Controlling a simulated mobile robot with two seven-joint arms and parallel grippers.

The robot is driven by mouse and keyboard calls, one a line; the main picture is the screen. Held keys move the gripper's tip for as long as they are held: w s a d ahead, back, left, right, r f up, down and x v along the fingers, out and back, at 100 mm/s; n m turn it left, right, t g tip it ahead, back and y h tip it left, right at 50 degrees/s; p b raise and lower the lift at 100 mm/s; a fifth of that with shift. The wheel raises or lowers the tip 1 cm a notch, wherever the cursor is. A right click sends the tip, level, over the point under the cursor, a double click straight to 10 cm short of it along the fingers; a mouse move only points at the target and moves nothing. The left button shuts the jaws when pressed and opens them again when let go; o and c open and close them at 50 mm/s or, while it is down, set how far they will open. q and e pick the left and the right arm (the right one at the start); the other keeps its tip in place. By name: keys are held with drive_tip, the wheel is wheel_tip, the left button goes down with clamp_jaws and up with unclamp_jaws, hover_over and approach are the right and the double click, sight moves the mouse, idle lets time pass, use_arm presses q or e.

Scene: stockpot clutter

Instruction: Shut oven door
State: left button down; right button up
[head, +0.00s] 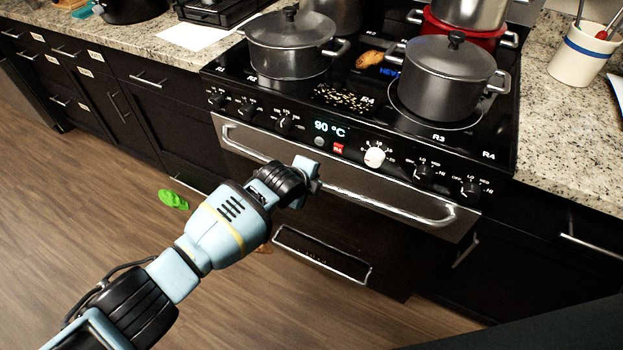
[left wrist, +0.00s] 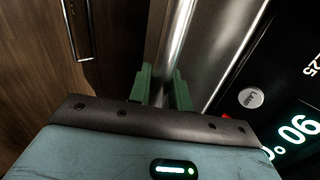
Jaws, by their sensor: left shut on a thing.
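The oven (head: 350,195) stands below the black cooktop, with a steel door front and a long bar handle (head: 410,208) across it. Whether the door is fully flush or slightly ajar, I cannot tell. My left gripper (head: 312,176) is at the left-middle part of the handle. In the left wrist view its green fingers (left wrist: 165,88) are shut on the handle bar (left wrist: 180,30), one on each side. The arm and gripper hide part of the door. My right gripper is not in view.
Pots (head: 290,42) and a lidded pot (head: 445,80) stand on the cooktop. A green item (head: 173,200) lies on the wooden floor. Dark cabinets flank the oven. The floor at left is mostly clear.

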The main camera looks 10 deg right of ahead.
use_arm(q)
drive_tip(key=shift+w+d+r, duration=0.2)
drive_tip(key=shift+w+r, duration=0.05)
drive_tip(key=shift+r, duration=0.25)
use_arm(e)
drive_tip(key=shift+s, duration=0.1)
use_arm(q)
drive_tip(key=c, duration=1.7)
unclamp_jaws()
drive_tip(key=o, duration=0.4)
drive_tip(key=shift+w+d+f, duration=0.15)
drive_tip(key=shift+w+d, duration=0.05)
drive_tip(key=shift+c, duration=0.2)
drive_tip(key=shift+s+f, duration=0.1)
drive_tip(key=shift+a, duration=0.15)
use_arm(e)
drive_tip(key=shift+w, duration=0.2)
use_arm(q)
drive_tip(key=p+v, duration=0.2)
drive_tip(key=v, duration=0.5)
drive_tip(key=shift+s+r+p, duration=0.25)
drive_tip(key=shift+p, duration=0.1)
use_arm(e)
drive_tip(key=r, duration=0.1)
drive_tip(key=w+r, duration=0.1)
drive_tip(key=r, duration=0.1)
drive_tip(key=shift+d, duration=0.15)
